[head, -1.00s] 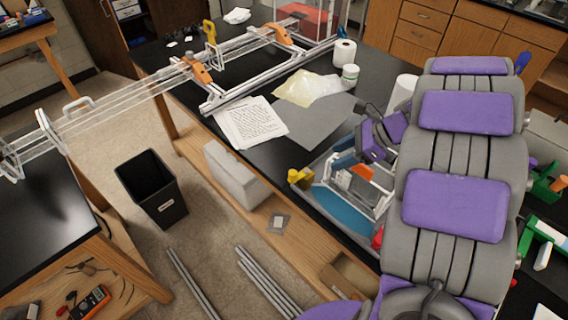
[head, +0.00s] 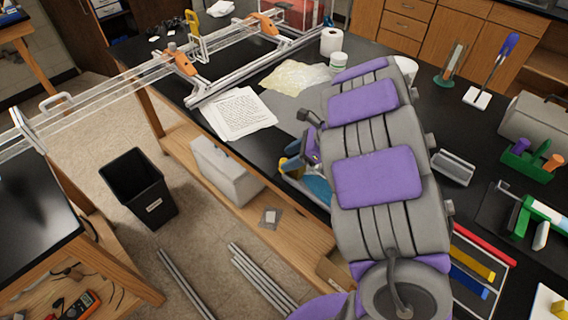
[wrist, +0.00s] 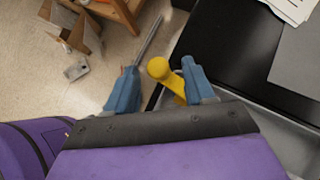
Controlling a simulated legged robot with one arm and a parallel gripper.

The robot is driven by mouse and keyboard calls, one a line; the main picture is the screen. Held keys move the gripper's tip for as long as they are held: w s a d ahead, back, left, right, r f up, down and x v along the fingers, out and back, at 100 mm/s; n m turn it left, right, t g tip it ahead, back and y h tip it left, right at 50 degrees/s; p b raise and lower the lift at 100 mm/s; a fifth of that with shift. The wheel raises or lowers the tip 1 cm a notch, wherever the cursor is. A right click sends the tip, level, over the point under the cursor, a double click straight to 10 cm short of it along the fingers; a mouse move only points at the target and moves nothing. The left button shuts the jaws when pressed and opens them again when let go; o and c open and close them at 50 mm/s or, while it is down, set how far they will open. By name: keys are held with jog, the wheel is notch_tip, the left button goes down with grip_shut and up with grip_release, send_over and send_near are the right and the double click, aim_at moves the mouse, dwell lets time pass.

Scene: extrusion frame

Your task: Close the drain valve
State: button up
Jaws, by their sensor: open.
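The drain valve shows as a yellow handle (wrist: 159,69) with a rounded end, at the outer edge of a grey tub (wrist: 287,137). In the wrist view it stands between the two blue fingers of my gripper (wrist: 157,76). The fingers are spread, with a gap visible on the left side; I cannot tell whether the right finger touches it. In the head view only a little of the yellow valve (head: 290,164) shows beside my wrist.
Papers (head: 240,113) lie on the black bench behind the tub. A beige box (head: 224,170) stands on the wooden lower shelf (head: 285,240). A black bin (head: 138,187) and metal bars (head: 262,278) are on the floor. The floor beside the bench's front edge is partly clear.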

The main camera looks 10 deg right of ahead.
aim_at(284, 160)
jog(key=shift+b+x, duration=0.3)
jog(key=shift+x, duration=1.4)
jog(key=shift+s+r, duration=0.1)
grip_shut()
